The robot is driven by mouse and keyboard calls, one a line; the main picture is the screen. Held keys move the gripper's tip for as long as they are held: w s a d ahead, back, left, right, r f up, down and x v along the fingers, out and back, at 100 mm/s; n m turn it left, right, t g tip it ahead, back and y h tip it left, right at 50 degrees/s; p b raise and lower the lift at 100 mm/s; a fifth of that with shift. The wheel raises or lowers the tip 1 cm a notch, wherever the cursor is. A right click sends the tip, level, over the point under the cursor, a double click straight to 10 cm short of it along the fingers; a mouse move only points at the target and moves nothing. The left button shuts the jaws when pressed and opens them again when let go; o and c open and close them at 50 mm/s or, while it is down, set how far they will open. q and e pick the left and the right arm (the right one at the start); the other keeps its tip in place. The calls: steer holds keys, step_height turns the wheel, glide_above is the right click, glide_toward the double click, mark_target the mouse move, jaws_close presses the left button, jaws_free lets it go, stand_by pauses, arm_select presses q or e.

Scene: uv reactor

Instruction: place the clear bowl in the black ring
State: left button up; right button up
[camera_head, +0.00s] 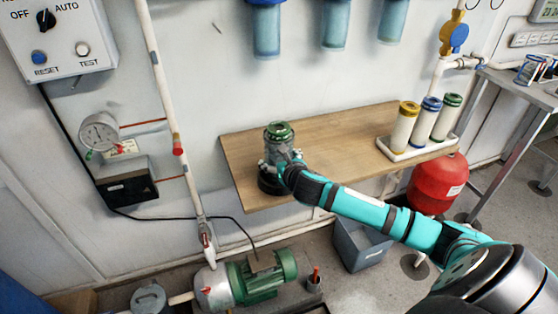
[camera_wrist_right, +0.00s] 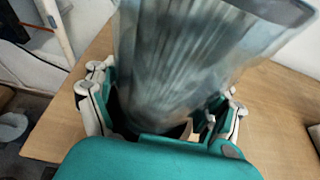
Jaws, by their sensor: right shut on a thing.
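The clear bowl (camera_head: 277,145) is upright near the left end of the wooden shelf, with a green ringed top. My left gripper is not in view.
A white tray (camera_head: 418,152) with yellow-, blue- and green-capped cartridges stands at the shelf's right end. The wooden shelf (camera_head: 335,142) between is clear. Blue housings (camera_head: 335,28) hang on the wall above. A red tank (camera_head: 437,186) and a green pump (camera_head: 268,278) are below.

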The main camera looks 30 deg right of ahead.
stand_by(0.3)
steer(key=o, duration=1.3)
steer(key=shift+s+r, duration=0.1)
steer(key=shift+s, duration=0.05)
steer(key=v, duration=1.1)
steer(key=shift+s+a+r, duration=0.1)
steer(key=shift+s+a, duration=0.05)
steer(key=shift+s, duration=0.25)
